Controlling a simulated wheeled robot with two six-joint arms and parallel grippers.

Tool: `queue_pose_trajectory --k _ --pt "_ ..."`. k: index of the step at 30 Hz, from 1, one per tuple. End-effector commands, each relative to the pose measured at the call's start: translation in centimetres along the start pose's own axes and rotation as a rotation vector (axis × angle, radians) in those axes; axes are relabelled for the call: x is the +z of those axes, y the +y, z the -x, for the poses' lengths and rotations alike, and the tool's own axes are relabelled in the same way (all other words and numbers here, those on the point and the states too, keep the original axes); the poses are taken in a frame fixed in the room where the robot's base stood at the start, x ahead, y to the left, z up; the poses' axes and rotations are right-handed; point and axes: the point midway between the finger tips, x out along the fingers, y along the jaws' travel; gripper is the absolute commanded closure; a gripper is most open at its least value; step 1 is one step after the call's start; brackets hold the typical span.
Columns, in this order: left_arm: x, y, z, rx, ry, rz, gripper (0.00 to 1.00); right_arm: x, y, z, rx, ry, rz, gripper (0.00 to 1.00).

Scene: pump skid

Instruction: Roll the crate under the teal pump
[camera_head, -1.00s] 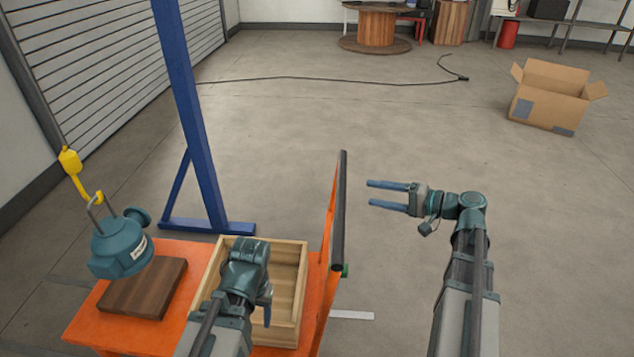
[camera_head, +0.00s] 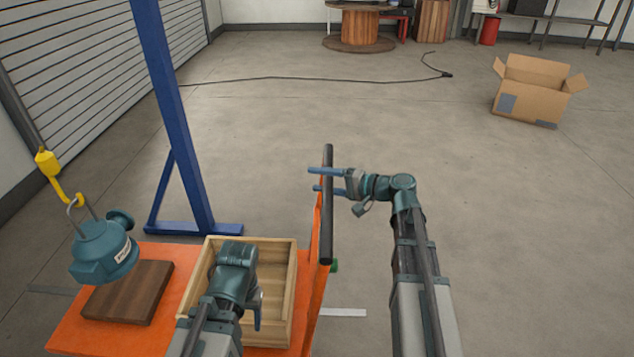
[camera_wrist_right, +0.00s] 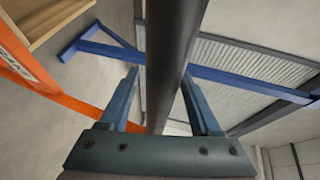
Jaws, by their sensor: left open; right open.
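The teal pump (camera_head: 103,250) hangs from a yellow hook (camera_head: 60,180) at the left, above a dark wooden block (camera_head: 128,291) on the orange cart (camera_head: 65,330). The open wooden crate (camera_head: 280,243) sits on the cart, right of the block. The cart's black push handle (camera_head: 327,205) stands at its right end. My right gripper (camera_head: 312,178) is open, with its fingers on either side of the handle; the right wrist view shows the bar (camera_wrist_right: 172,60) between the open fingers (camera_wrist_right: 160,95). My left gripper (camera_head: 258,318) is over the crate, largely hidden by its own wrist.
A blue gantry post (camera_head: 178,120) with a foot on the floor stands behind the cart. A cardboard box (camera_head: 533,92) lies far right. A dark cable (camera_head: 320,79) crosses the floor. A wooden spool (camera_head: 359,28) stands at the back. The middle floor is clear.

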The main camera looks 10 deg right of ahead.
Motion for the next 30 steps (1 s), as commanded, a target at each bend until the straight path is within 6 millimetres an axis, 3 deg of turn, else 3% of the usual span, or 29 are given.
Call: queue_pose_trajectory --k 14,24,30 --pt "-0.01 0.02 -0.17 0.000 0.000 0.000 0.36 0.02 -0.02 -1.02 0.000 0.000 0.000 0.38" --pt "-0.01 0.02 -0.17 0.000 0.000 0.000 0.36 0.01 0.00 -0.99 0.000 0.000 0.000 0.99" --pt "-0.01 0.02 -0.17 0.000 0.000 0.000 0.36 0.01 0.01 -0.98 0.001 0.000 0.000 1.00"
